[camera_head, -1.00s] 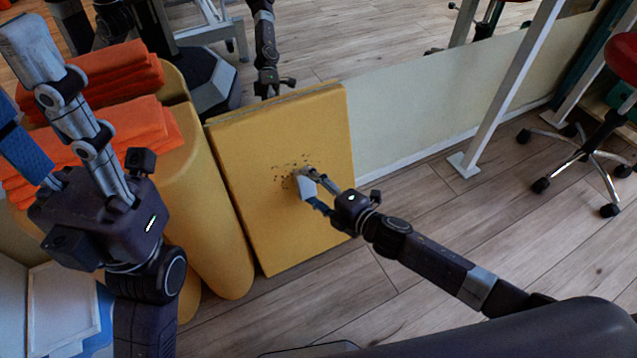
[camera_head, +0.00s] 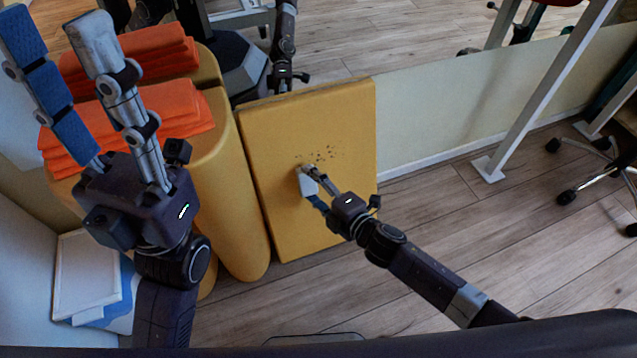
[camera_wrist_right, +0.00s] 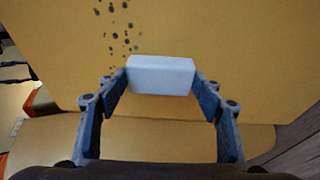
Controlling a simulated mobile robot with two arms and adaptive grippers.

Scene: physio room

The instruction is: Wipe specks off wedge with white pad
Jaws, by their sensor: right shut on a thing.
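The yellow wedge (camera_head: 345,110) stands as an upright slab against the low wall in the head view. A patch of dark specks (camera_head: 325,153) marks its face; the specks also show at the upper left in the right wrist view (camera_wrist_right: 124,28). My right gripper (camera_head: 308,180) is shut on the white pad (camera_wrist_right: 160,75), which is at the wedge face just below and left of the specks. Whether the pad touches the face is unclear. The gripper and pad may hide some specks. My left gripper (camera_head: 58,40) is open and empty, its fingers spread upward, in front of the towels.
Orange towels (camera_head: 160,108) are stacked on yellow bolsters (camera_head: 235,190) left of the wedge. A white post (camera_head: 540,95) and a wheeled stool (camera_head: 590,170) stand to the right. Wooden floor (camera_head: 420,200) in front of the wedge is clear.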

